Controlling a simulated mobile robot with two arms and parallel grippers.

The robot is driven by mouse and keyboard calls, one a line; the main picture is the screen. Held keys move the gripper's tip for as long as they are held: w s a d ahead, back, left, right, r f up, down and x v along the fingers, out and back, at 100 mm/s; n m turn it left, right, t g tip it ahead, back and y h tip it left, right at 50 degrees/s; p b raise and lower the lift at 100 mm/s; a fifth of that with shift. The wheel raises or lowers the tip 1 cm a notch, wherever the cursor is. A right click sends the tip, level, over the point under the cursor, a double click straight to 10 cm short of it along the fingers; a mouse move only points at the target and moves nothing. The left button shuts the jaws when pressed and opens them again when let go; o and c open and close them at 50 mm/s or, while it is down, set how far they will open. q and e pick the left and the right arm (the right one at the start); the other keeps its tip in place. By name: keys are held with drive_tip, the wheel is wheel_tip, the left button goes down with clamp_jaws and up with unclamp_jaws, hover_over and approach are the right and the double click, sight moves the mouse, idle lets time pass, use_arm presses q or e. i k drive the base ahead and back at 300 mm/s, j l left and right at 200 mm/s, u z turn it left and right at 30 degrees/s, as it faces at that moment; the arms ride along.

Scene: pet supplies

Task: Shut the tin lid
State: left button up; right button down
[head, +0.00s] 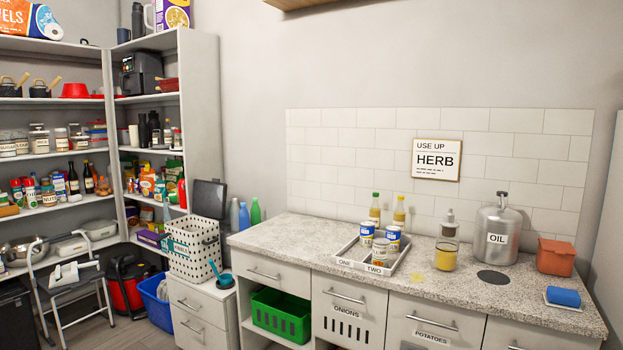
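Neither of my grippers is in view. No object is plainly marked as the tin. A terracotta-coloured box (557,257) stands at the right of the counter; its top flares wider than its body, and I cannot tell whether its lid is open. A silver metal OIL can (498,240) stands beside it with its top covered. Blue-and-white food tins (380,250) sit in a tray. A white dotted bin (194,255) stands at left, with a dark upright panel (208,198) behind it that looks like a raised lid.
The speckled counter (440,300) has clear room along its front. A jar of yellow contents (446,256), a dark disc (494,277) and a blue sponge (563,297) are nearby. A step stool (75,285) stands at left.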

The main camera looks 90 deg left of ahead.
sight(209, 197)
drive_tip(key=j+u, duration=0.15)
drive_tip(key=u, duration=0.3)
drive_tip(key=j+u, duration=0.2)
drive_tip(key=u, duration=0.3)
drive_tip(key=j+u, duration=0.15)
drive_tip(key=u, duration=0.3)
drive_tip(key=j+u, duration=0.2)
drive_tip(key=u, duration=0.3)
drive_tip(key=i+j+u, duration=0.1)
drive_tip(key=u, duration=0.35)
drive_tip(key=i+j+u, duration=0.3)
drive_tip(key=u, duration=0.15)
drive_tip(key=i+j+u, duration=0.15)
drive_tip(key=i+u, duration=0.35)
drive_tip(key=i+j, duration=0.15)
drive_tip(key=i, duration=0.5)
